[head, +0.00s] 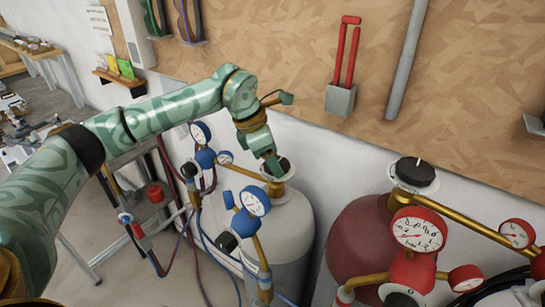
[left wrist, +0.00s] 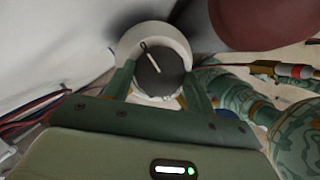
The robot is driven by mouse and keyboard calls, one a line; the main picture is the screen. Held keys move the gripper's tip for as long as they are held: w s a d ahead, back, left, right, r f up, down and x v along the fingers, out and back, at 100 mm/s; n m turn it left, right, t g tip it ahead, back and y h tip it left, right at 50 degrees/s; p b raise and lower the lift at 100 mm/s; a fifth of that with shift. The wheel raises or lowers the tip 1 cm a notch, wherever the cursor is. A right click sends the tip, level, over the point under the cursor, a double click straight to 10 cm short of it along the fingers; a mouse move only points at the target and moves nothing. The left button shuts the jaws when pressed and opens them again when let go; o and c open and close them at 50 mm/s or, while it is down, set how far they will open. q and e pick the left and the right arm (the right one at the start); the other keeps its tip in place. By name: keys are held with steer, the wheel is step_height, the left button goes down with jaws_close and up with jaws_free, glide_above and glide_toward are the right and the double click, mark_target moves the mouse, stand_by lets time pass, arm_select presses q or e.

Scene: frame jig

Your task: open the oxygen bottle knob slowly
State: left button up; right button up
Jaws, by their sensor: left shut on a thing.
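The oxygen bottle is taken to be the pale grey cylinder (head: 285,225) with blue gauges, in the middle of the head view. Its black knob (head: 282,166) sits on top. In the left wrist view the knob (left wrist: 160,72) is a dark disc with a pale pointer line slanting up to the left. My left gripper (head: 272,165) comes down on the knob from above. In the left wrist view my left gripper (left wrist: 158,85) has one finger on each side of the knob and is shut on it. My right gripper is not in view.
A dark red cylinder (head: 358,238) with its own black knob (head: 415,172) and red gauge (head: 419,230) stands at right. A blue gauge (head: 255,201) is close in front of the grey bottle. Hoses hang at left. The wooden wall (head: 290,50) is behind.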

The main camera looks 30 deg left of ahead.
arm_select(q)
steer(key=shift+r, duration=0.1)
steer(key=n+p, duration=0.1)
steer(key=n, duration=0.1)
steer(key=shift+d+n+t+y, duration=0.1)
steer(key=shift+n+t+y, duration=0.2)
steer(key=shift+n+t, duration=0.1)
steer(key=shift+s+d+n+t+y+p, duration=0.1)
steer(key=shift+n+t+y+p, duration=0.3)
steer(key=shift+n, duration=1)
steer(key=o, duration=1)
steer(key=shift+r, duration=0.1)
